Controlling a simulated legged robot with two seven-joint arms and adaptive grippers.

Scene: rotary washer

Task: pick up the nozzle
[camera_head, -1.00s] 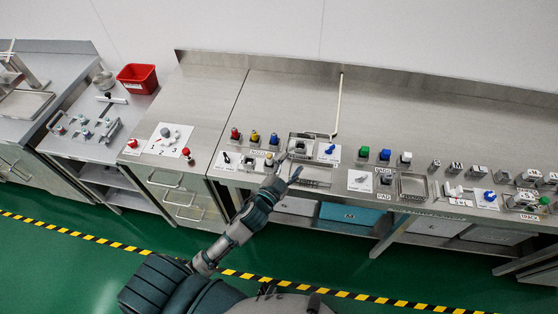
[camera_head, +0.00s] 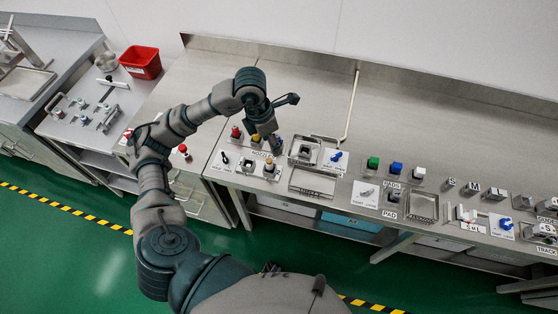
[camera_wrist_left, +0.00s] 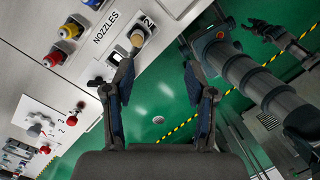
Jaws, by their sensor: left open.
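Upright nozzles stand in a row on the bench: a red one (camera_head: 235,132) and a yellow one (camera_head: 255,139), with a blue one largely behind my gripper. In the left wrist view the red (camera_wrist_left: 52,59), yellow (camera_wrist_left: 69,29) and blue (camera_wrist_left: 92,3) nozzles show at upper left. A tan-tipped nozzle (camera_wrist_left: 137,38) stands in a holder marked 2, just beyond my left fingers. My left gripper (camera_head: 272,146) points down at the nozzle area; its fingers (camera_wrist_left: 157,76) are apart with nothing between them. A dark claw-like end, apparently my right gripper (camera_wrist_left: 268,30), shows at upper right.
Right of the nozzles are a square fixture (camera_head: 306,152), a metal tray (camera_head: 312,181) and a blue part (camera_head: 337,156). A red bin (camera_head: 140,62) sits at the back left. The bench behind the fixtures is clear.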

